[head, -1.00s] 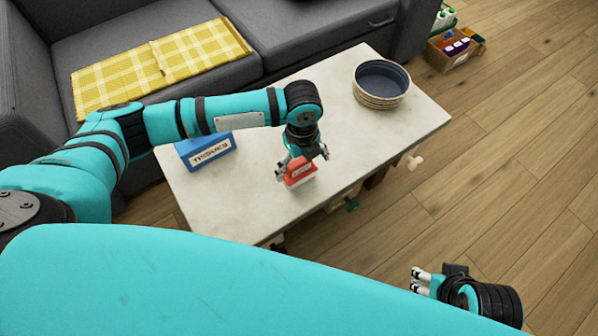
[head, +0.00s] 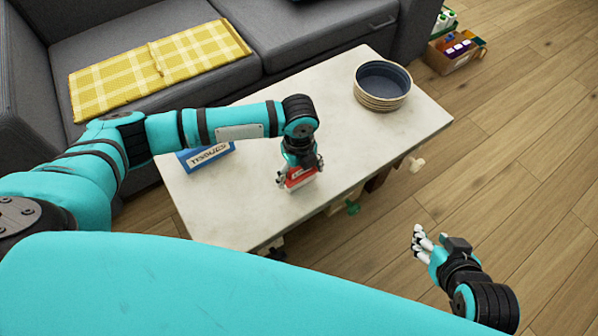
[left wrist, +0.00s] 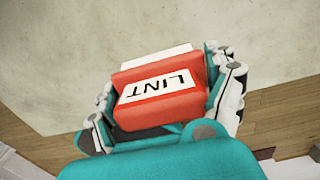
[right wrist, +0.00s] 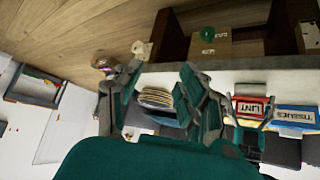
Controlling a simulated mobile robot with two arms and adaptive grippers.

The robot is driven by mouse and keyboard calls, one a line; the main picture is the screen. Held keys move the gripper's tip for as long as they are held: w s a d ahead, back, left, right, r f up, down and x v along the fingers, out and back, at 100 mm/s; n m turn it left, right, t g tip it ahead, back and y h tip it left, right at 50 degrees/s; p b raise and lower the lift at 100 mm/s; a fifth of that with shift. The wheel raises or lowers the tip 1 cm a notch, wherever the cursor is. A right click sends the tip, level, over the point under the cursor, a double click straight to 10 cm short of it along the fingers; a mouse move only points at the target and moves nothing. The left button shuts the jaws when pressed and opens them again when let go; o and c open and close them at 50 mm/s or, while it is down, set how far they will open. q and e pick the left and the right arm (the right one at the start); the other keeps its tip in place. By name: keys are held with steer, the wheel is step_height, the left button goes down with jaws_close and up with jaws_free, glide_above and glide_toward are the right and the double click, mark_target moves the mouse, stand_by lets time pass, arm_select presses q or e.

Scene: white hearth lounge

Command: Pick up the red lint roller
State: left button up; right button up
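The red lint roller (head: 301,180), a red box-shaped thing with a white "LINT" label, stands on the pale table top near its front edge. My left gripper (head: 301,176) is over it from above, with one finger on each side. In the left wrist view the lint roller (left wrist: 160,92) fills the space between the fingers, with only slight gaps; firm contact does not show. The lint roller also shows in the right wrist view (right wrist: 252,109). My right gripper (head: 430,240) is open and empty, off to the right above the floor.
A blue tissues box (head: 207,158) stands left of the lint roller, partly behind my left arm. A round dark-blue bowl-like container (head: 382,84) is at the table's far right. A grey sofa (head: 160,50) lies behind; wooden floor (head: 530,150) is free at the right.

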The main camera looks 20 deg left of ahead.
arm_select(q)
steer(key=c, duration=0.4)
